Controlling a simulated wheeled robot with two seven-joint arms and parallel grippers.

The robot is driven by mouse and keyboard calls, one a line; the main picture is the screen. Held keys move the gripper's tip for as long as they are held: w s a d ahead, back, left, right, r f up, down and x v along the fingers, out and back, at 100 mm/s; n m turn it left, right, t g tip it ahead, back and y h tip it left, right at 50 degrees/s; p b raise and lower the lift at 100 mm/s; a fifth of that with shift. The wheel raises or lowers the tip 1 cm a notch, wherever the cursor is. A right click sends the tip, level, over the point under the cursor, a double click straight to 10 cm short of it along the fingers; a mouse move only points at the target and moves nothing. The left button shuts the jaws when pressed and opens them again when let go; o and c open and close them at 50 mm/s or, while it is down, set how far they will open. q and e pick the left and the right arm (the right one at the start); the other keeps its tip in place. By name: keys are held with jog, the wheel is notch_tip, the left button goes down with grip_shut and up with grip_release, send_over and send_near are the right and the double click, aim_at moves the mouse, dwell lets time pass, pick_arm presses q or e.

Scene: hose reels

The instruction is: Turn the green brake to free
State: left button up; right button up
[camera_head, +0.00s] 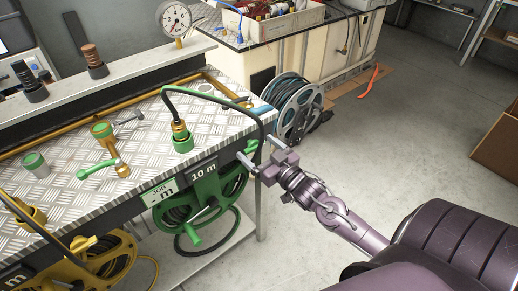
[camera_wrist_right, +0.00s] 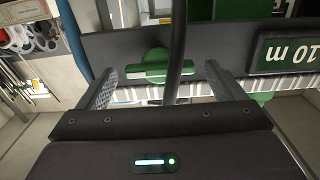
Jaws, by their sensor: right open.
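The green brake (camera_wrist_right: 150,68) is a round knob with a raised bar handle on the dark front rail, and the bar lies roughly crosswise in the right wrist view. In the head view the brake (camera_head: 251,146) shows as a small green piece at the right end of the rail, partly hidden by my gripper. My right gripper (camera_head: 258,150) is open and empty in front of it. In the right wrist view its fingers (camera_wrist_right: 160,80) stand either side of the brake, apparently without contact. A dark hose (camera_wrist_right: 178,50) crosses in front of the brake's edge. My left gripper is not in view.
The green hose reel (camera_head: 208,198) hangs below the rail beside a "10 m" sign (camera_head: 202,171). A yellow reel (camera_head: 85,262) is further left. Open floor (camera_head: 350,130) lies to the right.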

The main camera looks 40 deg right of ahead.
jog(key=shift+w, duration=0.2)
jog(key=c, duration=1)
